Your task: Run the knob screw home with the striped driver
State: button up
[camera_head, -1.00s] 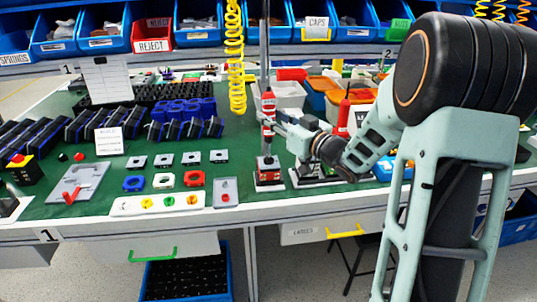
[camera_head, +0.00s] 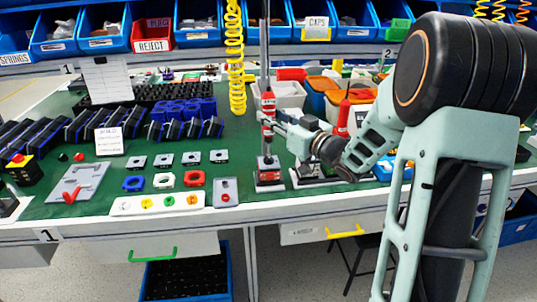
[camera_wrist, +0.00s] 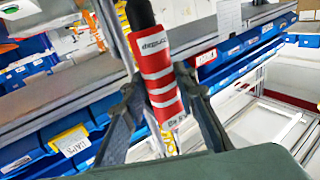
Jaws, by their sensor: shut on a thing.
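The striped driver (camera_head: 267,106) is red with white bands and hangs upright on a dark rod or cable. My gripper (camera_head: 277,122) is shut on its body from the right. In the wrist view the driver (camera_wrist: 158,70) sits between the two fingers of my gripper (camera_wrist: 158,100), with its black upper end above them. Below the driver, in the head view, a small red-and-black fixture (camera_head: 269,174) stands on the green bench. The driver's tip is close above this fixture; I cannot tell whether it touches. The knob screw is too small to make out.
A second red driver (camera_head: 343,118) stands to the right behind my wrist. A grey tray with a red part (camera_head: 225,192) lies left of the fixture. A yellow coiled hose (camera_head: 236,70) hangs at the back left. Blue bins line the back.

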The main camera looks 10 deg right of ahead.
aim_at(273, 104)
jog(key=shift+f, duration=0.2)
dwell(0.4)
jog(key=shift+r+p, duration=1.6)
jog(key=shift+r, duration=0.55)
jog(key=o, duration=1.2)
jog(key=v, duration=0.7)
